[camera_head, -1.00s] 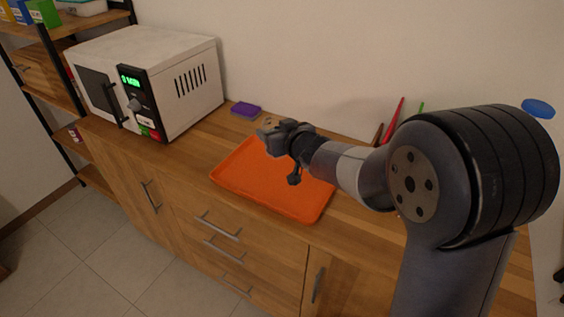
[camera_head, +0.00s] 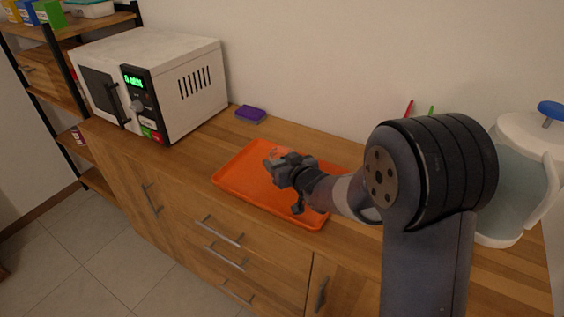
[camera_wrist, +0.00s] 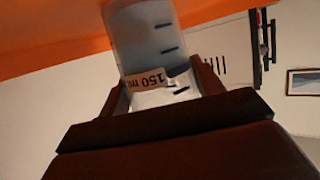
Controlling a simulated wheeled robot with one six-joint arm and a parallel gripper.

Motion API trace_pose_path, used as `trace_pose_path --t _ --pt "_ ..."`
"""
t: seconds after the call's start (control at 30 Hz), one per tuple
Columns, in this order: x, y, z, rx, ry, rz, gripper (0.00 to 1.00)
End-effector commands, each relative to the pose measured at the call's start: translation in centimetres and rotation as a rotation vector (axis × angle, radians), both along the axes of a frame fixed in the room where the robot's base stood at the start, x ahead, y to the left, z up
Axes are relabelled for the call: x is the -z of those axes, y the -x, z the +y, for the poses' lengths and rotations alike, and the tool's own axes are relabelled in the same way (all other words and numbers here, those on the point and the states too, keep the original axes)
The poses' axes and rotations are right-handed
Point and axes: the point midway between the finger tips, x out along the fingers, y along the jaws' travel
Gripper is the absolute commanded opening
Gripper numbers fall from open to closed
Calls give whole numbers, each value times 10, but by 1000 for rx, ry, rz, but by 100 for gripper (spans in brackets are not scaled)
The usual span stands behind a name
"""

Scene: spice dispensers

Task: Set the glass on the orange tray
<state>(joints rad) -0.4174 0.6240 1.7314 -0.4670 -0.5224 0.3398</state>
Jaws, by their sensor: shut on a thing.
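The glass (camera_wrist: 145,45) is a clear measuring beaker with dark marks and a "150 ml" label. In the wrist view it sits between the two fingers of my gripper (camera_wrist: 160,86), which is shut on it. In the head view my gripper (camera_head: 272,163) is over the orange tray (camera_head: 245,188), and the glass is mostly hidden by it. The tray lies flat on the wooden counter, and its orange (camera_wrist: 45,35) fills the top of the wrist view. I cannot tell whether the glass touches the tray.
A white microwave (camera_head: 180,85) stands at the left of the counter (camera_head: 205,137). A purple sponge-like block (camera_head: 251,114) lies behind the tray. A large jug with a blue knob (camera_head: 510,190) stands at the right, partly behind my arm. The tray's left part is clear.

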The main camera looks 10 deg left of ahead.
Motion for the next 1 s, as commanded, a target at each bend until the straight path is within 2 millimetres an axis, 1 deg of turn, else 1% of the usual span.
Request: trace_pose_path --t 0.13,0.27,0.3,0.53,0.77,0.87,1.0 --pt "-2 0 0 0 -2 -3 24" --pt "2 0 0 0 -2 -3 24" --pt "1 0 0 0 -1 -1 66" --pt "1 0 0 0 -1 -1 84" --pt "0 0 0 0 -1 -1 84" --pt "-3 0 0 0 -1 -1 84" --pt "-7 12 -10 1 -2 -1 84"
